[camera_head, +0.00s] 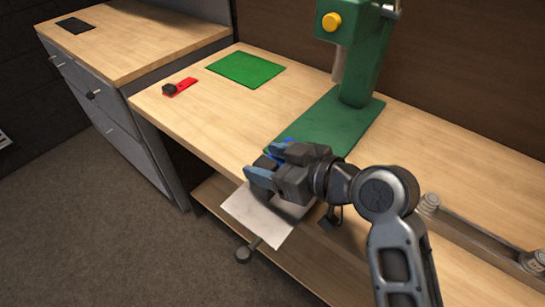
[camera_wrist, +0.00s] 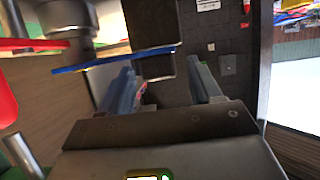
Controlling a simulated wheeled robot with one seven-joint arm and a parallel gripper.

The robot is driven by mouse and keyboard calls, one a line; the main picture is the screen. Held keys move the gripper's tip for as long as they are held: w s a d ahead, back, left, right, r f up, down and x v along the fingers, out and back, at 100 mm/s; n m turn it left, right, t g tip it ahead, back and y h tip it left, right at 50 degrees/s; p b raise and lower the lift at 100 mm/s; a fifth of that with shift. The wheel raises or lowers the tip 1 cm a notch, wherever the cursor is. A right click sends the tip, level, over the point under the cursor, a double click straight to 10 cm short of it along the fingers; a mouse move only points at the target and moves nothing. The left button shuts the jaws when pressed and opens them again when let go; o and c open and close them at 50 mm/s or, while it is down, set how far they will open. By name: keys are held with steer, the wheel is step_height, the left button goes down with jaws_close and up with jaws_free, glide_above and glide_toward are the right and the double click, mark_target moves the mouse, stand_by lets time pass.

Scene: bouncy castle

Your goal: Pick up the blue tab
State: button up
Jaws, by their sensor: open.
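The blue tab (camera_wrist: 115,60) is a thin flat strip across the upper left of the wrist view, just beyond my fingertips. A dark block (camera_wrist: 158,82) adjoins its lower side and shows between the fingers. In the head view only a bit of blue (camera_head: 284,146) shows behind my gripper, which hides the rest. My gripper (camera_head: 262,166) is over the front edge of the workbench, beside the green press base. In the wrist view my gripper (camera_wrist: 163,72) has its two fingers apart. I cannot tell whether either finger touches the block.
A green press (camera_head: 362,50) stands on the workbench (camera_head: 215,110) behind my gripper. A red tab (camera_head: 186,87) with a dark block and a green mat (camera_head: 245,68) lie to the left. A white sheet (camera_head: 262,213) is below the front edge. Grey drawers (camera_head: 110,110) stand left.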

steer(key=shift+x, duration=1.5)
steer(key=shift+s+r, duration=0.1)
steer(key=shift+c, duration=0.2)
steer(key=c, duration=1.1)
